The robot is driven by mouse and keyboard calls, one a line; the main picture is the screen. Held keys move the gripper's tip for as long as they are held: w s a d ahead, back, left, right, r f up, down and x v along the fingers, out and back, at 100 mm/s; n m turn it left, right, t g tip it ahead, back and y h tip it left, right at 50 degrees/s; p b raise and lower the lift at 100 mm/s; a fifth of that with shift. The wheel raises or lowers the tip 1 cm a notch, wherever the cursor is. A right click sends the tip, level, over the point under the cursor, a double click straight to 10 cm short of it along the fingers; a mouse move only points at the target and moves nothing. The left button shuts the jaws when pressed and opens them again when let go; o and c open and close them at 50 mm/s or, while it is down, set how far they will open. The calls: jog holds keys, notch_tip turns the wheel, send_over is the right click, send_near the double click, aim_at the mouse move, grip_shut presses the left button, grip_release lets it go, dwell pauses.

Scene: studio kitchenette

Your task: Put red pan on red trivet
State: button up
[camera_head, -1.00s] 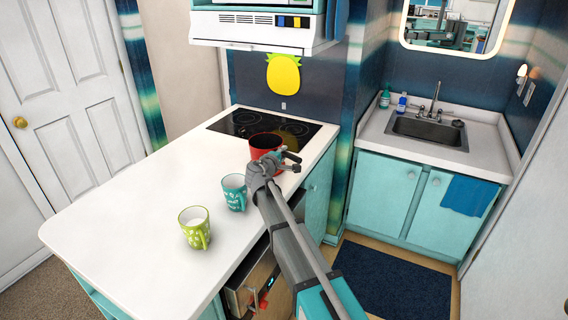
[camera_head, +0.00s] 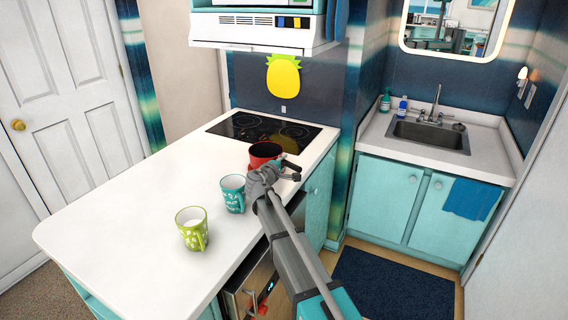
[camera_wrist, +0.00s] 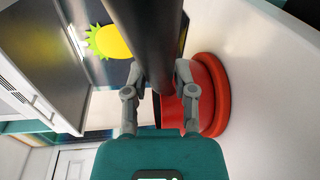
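The red pan (camera_head: 262,150) with a dark handle (camera_wrist: 143,30) is at the right side of the white counter, near the cooktop. My gripper (camera_wrist: 158,75) has its fingers closed on both sides of the handle; it also shows in the head view (camera_head: 287,173). In the wrist view the pan's red side (camera_wrist: 190,102) is against or just over a wider red disc, the red trivet (camera_wrist: 222,100), which lies on the counter. I cannot tell whether a small gap is left between them. In the head view the trivet is hidden.
A teal mug (camera_head: 232,193) and a green mug (camera_head: 191,230) stand on the white counter (camera_head: 130,215), left of my arm. The black cooktop (camera_head: 262,128) is behind the pan. The counter's left part is clear. A sink (camera_head: 428,135) is at the right.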

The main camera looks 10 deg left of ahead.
jog(key=shift+o, duration=1.2)
jog(key=shift+r, duration=0.1)
jog(key=p+v, duration=0.1)
jog(key=v, duration=0.6)
jog(key=shift+s, duration=0.25)
jog(key=shift+a, duration=0.1)
